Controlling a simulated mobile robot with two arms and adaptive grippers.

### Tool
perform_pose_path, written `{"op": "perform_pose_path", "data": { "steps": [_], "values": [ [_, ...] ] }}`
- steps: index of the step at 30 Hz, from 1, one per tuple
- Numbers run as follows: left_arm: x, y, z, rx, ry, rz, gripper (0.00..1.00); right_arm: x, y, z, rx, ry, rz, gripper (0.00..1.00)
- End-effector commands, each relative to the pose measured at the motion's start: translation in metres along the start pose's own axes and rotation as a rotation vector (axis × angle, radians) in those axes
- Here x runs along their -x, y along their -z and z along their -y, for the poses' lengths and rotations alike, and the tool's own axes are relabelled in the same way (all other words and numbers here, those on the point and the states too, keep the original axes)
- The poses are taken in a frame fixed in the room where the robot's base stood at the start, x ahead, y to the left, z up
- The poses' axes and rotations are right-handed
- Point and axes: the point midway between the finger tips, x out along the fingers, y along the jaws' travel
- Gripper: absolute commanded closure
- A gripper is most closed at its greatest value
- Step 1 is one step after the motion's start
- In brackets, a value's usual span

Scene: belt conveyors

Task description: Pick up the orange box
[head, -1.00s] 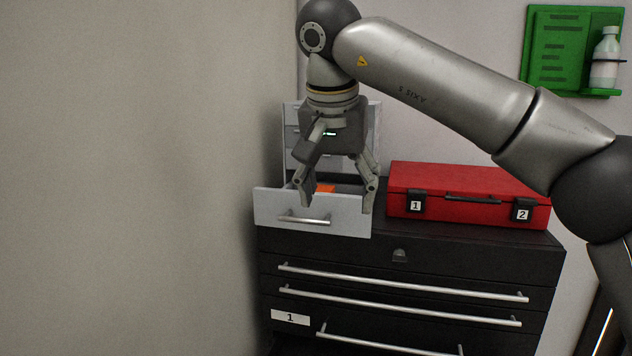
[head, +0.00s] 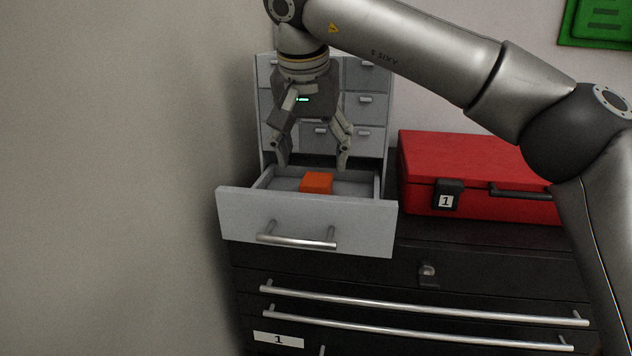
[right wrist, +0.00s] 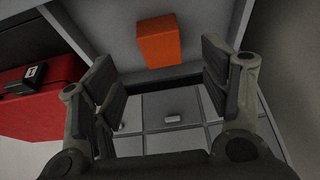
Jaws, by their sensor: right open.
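The orange box (head: 316,183) lies inside an open grey drawer (head: 305,220) of a small grey drawer cabinet (head: 365,105). My right gripper (head: 313,163) is open and empty above the drawer, a little behind the orange box in the head view. In the right wrist view the orange box (right wrist: 159,41) shows ahead of the two open fingers (right wrist: 160,85), between their lines and apart from them. My left gripper is in neither view.
A red case (head: 470,170) stands right of the drawer on a black tool chest (head: 370,275). A plain wall (head: 110,180) rises close on the left. The drawer's front and side walls surround the box.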

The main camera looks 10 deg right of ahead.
Motion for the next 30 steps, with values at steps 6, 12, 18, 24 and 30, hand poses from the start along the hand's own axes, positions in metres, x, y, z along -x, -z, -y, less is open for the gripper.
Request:
{"op": "perform_pose_path", "data": {
  "steps": [6, 12, 18, 24, 30],
  "values": [
    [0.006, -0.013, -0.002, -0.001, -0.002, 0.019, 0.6, -0.018, 0.0, -0.001, -0.001, -0.001, 0.002, 0.3],
    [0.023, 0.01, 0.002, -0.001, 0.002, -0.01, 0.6, -0.038, 0.001, -0.002, 0.0, -0.002, 0.003, 0.3],
    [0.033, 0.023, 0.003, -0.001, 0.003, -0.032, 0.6, -0.063, 0.001, -0.002, -0.001, 0.0, 0.002, 0.3],
    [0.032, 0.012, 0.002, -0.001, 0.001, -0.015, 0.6, -0.068, -0.001, -0.002, -0.001, 0.001, 0.0, 0.3],
    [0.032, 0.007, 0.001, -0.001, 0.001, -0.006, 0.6, -0.068, 0.0, -0.002, -0.001, 0.001, 0.0, 0.46]
  ]
}}
